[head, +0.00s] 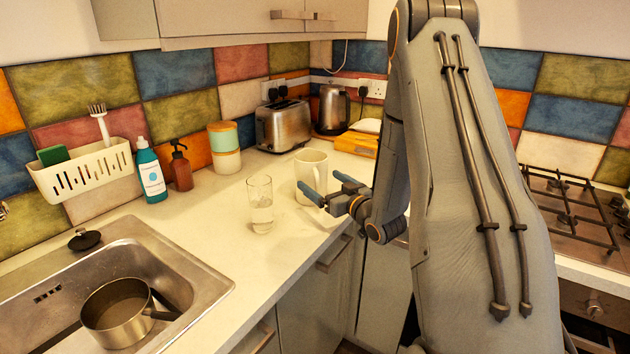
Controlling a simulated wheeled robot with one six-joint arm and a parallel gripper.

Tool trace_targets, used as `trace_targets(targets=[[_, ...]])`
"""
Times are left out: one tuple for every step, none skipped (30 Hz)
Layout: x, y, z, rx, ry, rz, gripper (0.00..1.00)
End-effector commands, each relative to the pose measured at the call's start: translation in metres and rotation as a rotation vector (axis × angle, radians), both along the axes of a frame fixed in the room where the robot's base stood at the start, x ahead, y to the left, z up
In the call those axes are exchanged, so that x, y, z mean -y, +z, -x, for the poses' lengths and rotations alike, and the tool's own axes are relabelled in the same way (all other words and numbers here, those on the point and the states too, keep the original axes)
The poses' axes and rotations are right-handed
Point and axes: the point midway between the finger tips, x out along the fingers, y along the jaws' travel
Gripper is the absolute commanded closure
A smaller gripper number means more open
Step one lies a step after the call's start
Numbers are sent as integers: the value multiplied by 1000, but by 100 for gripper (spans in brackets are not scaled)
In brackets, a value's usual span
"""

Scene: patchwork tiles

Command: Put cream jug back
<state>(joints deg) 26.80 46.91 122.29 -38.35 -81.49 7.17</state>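A cream jug (309,163) stands upright on the counter, right of a glass. My gripper (326,184), with blue fingertips, reaches in from the right at the jug's height. Its two fingers are spread apart. One finger overlaps the jug's lower front in the view, and the other is just right of the jug. I cannot tell whether either finger touches it. The fingers partly hide the jug's right side.
A clear glass (261,212) with some water stands close left of the jug. A toaster (284,126), a kettle (332,109) and an orange box (356,144) stand behind. The sink with a saucepan (117,318) is at the left. The counter front is clear.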

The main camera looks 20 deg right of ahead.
Motion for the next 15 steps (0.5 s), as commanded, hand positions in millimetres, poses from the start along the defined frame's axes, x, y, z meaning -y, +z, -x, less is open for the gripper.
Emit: trace_targets(targets=[[4, -2, 11, -1, -5, -1, 7], [5, -2, 17, -1, -4, 0, 7], [7, -2, 25, -1, -4, 0, 7], [8, -2, 31, -1, -5, -1, 7], [8, -2, 36, -1, -4, -1, 7], [9, -1, 42, -1, -3, -1, 7], [11, -1, 47, 0, -4, -1, 7], [11, -1, 51, 0, -4, 0, 7], [12, -1, 56, 0, -2, 0, 7], [12, -1, 59, 0, -2, 0, 7], [13, -1, 61, -1, -2, 0, 7], [13, -1, 64, -1, -2, 0, 7], [13, -1, 66, -1, -2, 0, 7], [14, 0, 67, 0, -2, 0, 7], [13, 0, 68, 0, -1, 1, 7]])
